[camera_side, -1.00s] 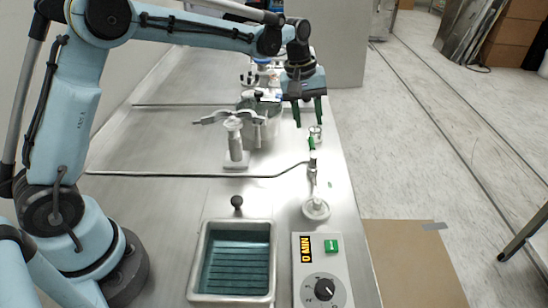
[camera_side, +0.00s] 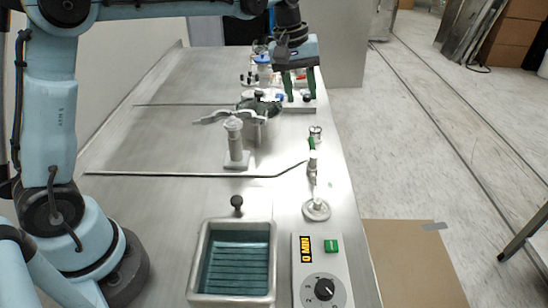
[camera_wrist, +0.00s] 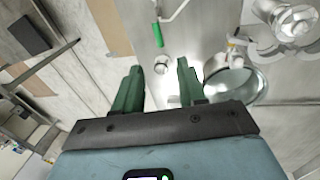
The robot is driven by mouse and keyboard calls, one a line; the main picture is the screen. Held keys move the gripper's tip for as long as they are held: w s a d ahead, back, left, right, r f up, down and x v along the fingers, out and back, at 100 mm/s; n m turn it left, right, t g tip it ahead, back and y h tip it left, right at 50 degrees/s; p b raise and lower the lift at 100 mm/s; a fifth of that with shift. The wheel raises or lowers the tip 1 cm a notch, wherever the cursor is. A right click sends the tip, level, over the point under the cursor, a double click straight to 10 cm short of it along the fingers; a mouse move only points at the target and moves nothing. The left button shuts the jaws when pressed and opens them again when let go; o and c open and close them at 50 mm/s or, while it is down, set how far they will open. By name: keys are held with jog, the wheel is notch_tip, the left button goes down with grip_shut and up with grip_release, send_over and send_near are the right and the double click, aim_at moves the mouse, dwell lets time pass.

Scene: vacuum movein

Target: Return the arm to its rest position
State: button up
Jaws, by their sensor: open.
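My gripper (camera_side: 298,84) has green fingers. It is open and empty, raised above the far right part of the metal table (camera_side: 180,205) in the side view. In the wrist view my gripper (camera_wrist: 160,82) shows its two fingers spread apart, with bench and floor below. A small glass vessel (camera_wrist: 161,64) shows between the fingers in the wrist view, well below them. In the side view this vessel (camera_side: 315,131) stands at the right table edge, apart from my fingers.
A blue-lined bath (camera_side: 233,262) and a control box (camera_side: 320,275) are in front. A thin valve assembly (camera_side: 315,190) stands near the right edge.

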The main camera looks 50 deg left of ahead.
jog(key=s+a+f+m+t, duration=0.1)
jog(key=s+m, duration=0.3)
jog(key=s, duration=0.6)
jog(key=s+a+f+m+t+y, duration=0.1)
jog(key=s+m+t, duration=0.3)
jog(key=s, duration=0.6)
jog(key=shift+f+y, duration=0.3)
jog(key=shift+f, duration=0.5)
